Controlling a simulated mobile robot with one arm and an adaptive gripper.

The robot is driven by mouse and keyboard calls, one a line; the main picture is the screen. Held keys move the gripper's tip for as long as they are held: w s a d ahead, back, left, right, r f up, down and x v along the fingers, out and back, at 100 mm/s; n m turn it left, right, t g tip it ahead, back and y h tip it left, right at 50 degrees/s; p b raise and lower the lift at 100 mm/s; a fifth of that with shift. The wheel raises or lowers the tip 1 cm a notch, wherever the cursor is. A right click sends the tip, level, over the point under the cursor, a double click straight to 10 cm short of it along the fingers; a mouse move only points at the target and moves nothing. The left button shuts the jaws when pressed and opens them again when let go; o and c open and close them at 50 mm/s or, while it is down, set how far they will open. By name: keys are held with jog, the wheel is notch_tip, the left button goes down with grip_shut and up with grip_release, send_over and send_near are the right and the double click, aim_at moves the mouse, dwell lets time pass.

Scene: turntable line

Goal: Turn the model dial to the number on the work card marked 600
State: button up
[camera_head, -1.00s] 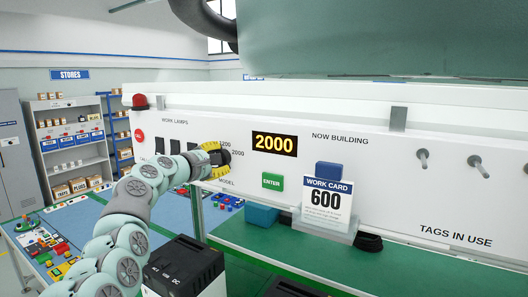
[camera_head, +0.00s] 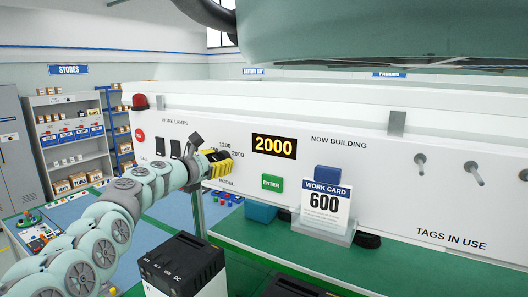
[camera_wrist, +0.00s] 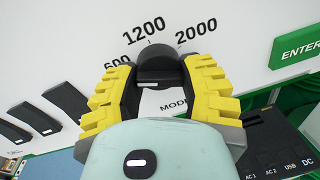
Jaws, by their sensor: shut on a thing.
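The model dial (camera_wrist: 158,66) is a black knob on the white panel, with the numbers 600, 1200 and 2000 printed around it. My gripper (camera_wrist: 155,78) is shut on the dial, a yellow-padded finger on each side. In the head view my gripper (camera_head: 218,164) hides most of the dial. I cannot tell which number its pointer marks. The display (camera_head: 274,146) reads 2000 in yellow. The work card (camera_head: 326,207) stands upright in a holder right of the dial and reads 600. The green ENTER button (camera_head: 272,183) is between dial and card.
Black work lamp switches (camera_wrist: 63,97) are left of the dial. A dark power unit (camera_head: 182,262) stands below in front of the panel. Pegs (camera_head: 474,172) stick out of the panel at the right.

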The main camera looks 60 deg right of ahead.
jog(key=shift+w+a+n, duration=0.1)
jog(key=shift+w+n, duration=0.05)
jog(key=shift+n, duration=0.35)
jog(key=o, duration=1.2)
